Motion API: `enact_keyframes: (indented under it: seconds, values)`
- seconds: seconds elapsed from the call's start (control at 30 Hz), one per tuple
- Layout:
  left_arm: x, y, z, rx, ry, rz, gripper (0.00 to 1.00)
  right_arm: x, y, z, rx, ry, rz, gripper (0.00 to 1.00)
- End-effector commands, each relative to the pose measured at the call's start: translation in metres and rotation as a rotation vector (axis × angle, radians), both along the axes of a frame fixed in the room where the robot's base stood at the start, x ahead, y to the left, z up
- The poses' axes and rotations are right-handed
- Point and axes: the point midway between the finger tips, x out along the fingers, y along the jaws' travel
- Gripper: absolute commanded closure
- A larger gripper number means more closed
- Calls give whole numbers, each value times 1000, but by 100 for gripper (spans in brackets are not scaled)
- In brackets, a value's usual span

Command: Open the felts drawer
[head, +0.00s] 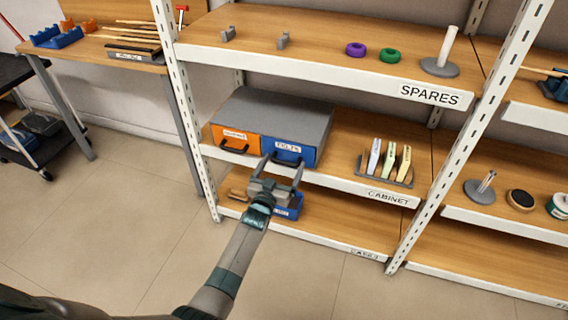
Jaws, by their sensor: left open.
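The grey cabinet (272,112) stands on the middle shelf and has two drawers side by side. The felts drawer (305,152) is the blue one on the right, with a white label and a dark handle (287,160). It looks shut. The orange drawer (230,137) on the left also looks shut. My left gripper (281,168) is open and empty, with its fingers pointing at the blue drawer's front near the handle. I cannot tell whether a finger touches the handle. My right gripper is not in view.
A rack with several coloured upright pieces (388,164) stands right of the cabinet. The shelf edge labelled CABINET (340,182) runs below the drawers. A blue bin (290,207) sits on the lower shelf behind my gripper. White slotted posts (182,100) flank the bay. The floor in front is clear.

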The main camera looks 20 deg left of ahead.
Motion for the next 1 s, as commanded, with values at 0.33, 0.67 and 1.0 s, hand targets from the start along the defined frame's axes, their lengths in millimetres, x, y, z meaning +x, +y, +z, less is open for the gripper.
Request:
enact_keyframes:
  seconds: [0.33,0.67,1.0]
  values:
    - [16,-1,0,0,0,0,11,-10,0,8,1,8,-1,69]
    - [15,-1,0,0,0,0,40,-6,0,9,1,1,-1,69]
    - [12,0,1,0,0,1,58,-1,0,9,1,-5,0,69]
